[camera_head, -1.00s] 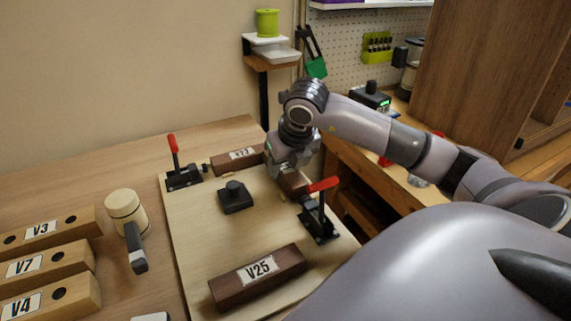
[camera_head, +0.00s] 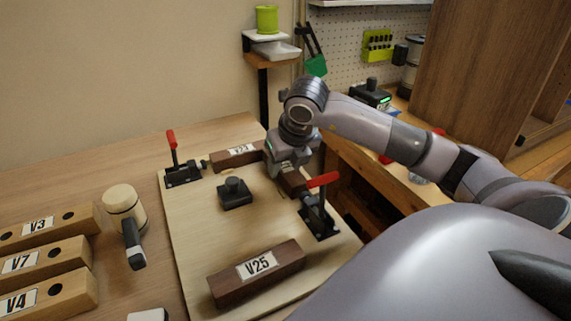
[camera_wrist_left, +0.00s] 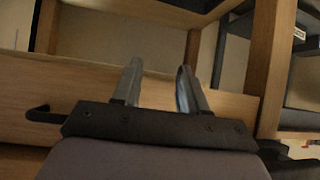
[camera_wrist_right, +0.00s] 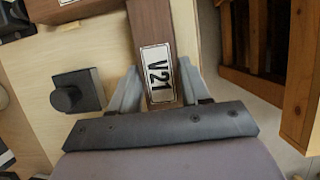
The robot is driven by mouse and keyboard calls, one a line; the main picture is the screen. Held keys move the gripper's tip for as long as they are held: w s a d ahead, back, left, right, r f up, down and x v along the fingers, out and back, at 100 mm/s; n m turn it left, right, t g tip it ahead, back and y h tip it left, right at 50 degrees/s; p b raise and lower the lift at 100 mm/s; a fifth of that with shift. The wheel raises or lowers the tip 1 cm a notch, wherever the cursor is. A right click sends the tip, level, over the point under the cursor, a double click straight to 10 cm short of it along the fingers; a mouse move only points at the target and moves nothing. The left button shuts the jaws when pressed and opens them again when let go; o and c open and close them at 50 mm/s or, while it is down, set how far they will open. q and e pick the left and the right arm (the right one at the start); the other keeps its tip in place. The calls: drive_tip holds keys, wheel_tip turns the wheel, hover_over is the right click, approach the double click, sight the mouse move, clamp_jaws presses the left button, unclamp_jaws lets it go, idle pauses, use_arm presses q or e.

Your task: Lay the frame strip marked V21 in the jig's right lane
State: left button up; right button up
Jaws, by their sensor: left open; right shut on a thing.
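My right gripper (camera_wrist_right: 157,95) is shut on the dark brown strip marked V21 (camera_wrist_right: 145,25), near its label in the right wrist view. In the head view my right gripper (camera_head: 292,172) is over the jig's right side, and only a short part of the strip (camera_head: 296,183) shows below it, behind the right clamp. Whether the strip touches the jig board (camera_head: 205,245) is hidden. My left gripper (camera_wrist_left: 158,90) is open and empty in the left wrist view, away from the jig; it is not in the head view.
A dark strip (camera_head: 220,161) lies at the jig's back, a V25 strip (camera_head: 230,287) at its front. Red-handled clamps stand at back left (camera_head: 182,174) and right (camera_head: 318,215), with a black knob (camera_head: 235,193) between. A mallet (camera_head: 122,203) and light strips (camera_head: 75,262) lie left.

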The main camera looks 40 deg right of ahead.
drive_tip(key=shift+f, duration=0.2)
drive_tip(key=o, duration=1.2)
drive_tip(key=shift+a, duration=0.1)
drive_tip(key=shift+s+f, duration=0.1)
drive_tip(key=shift+f, duration=0.05)
drive_tip(key=shift+c, duration=0.4)
drive_tip(key=shift+s+d+r+p, duration=0.1)
drive_tip(key=shift+s+r+p, duration=0.1)
drive_tip(key=shift+r+p, duration=0.25)
drive_tip(key=shift+s+d+r+p, duration=0.1)
drive_tip(key=shift+s+r+p, duration=0.15)
drive_tip(key=shift+r, duration=0.3)
drive_tip(key=shift+a+p+v, duration=0.2)
drive_tip(key=shift+p+v, duration=1)
drive_tip(key=shift+v, duration=1.3)
drive_tip(key=shift+w, duration=0.2)
